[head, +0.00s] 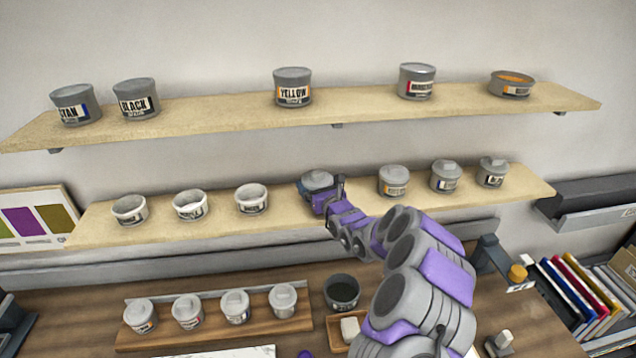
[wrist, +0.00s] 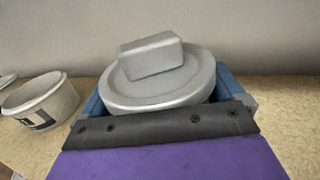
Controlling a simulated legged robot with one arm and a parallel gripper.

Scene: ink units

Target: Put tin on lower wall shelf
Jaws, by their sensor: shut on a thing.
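A grey lidded tin (head: 317,181) is between the fingers of my gripper (head: 322,196) at the lower wall shelf (head: 285,222). In the wrist view the tin (wrist: 165,82) shows its round lid with a block-shaped knob, and the gripper (wrist: 160,115) is shut around it. The tin looks upright. Its lower part is hidden by the gripper, so I cannot tell whether its base touches the shelf board, which also shows in the wrist view (wrist: 285,115).
White open tubs, the nearest (head: 251,198), stand left of the held tin. Lidded tins, the nearest (head: 394,181), stand to its right. The upper shelf (head: 350,112) holds several tins. Below, a wooden rack (head: 265,325) with lidded tins and a dark pot (head: 341,291) are on the bench.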

